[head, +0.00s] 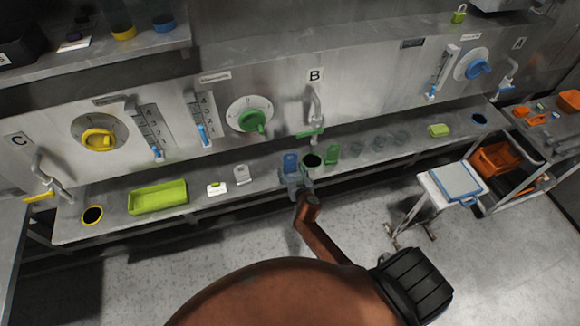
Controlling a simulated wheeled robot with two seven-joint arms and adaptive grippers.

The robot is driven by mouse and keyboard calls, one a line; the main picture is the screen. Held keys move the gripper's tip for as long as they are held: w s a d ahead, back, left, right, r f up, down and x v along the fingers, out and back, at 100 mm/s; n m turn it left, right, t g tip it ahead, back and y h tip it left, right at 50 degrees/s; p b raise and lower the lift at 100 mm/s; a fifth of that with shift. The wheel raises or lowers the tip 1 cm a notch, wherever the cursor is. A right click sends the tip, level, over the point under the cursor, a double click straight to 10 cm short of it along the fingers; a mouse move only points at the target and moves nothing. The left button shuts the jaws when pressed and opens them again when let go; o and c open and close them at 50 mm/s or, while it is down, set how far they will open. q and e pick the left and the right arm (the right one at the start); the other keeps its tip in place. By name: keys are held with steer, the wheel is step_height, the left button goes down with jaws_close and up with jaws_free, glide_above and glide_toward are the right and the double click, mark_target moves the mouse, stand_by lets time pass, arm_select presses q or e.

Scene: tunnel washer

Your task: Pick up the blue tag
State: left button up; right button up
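The blue tag (290,161) stands upright at the front of the steel ledge, near the middle of the head view. My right gripper (296,181) is just in front of it and overlaps its lower part. The fingers are small and dark here, so I cannot tell whether they are open or closed on the tag. The tag's lower edge is hidden by the gripper. My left gripper is not in view.
A grey tag (241,174) stands left of the blue tag, and a green tag (332,154) stands right. A green-rimmed hole (312,161) lies between blue and green. A lime tray (158,197) sits further left; a cart (450,190) stands right.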

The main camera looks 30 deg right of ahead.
steer(key=c, duration=0.9)
steer(key=shift+r, duration=0.15)
steer(key=shift+r, duration=0.55)
steer(key=s+a+r, duration=0.1)
steer(key=s+r, duration=0.3)
steer(key=s+a+r, duration=0.1)
steer(key=s+r, duration=0.2)
steer(key=s, duration=0.2)
steer(key=s+a+r, duration=0.1)
steer(key=s+r, duration=0.3)
steer(key=shift+s+a+r, duration=0.25)
steer(key=shift+s+r, duration=0.05)
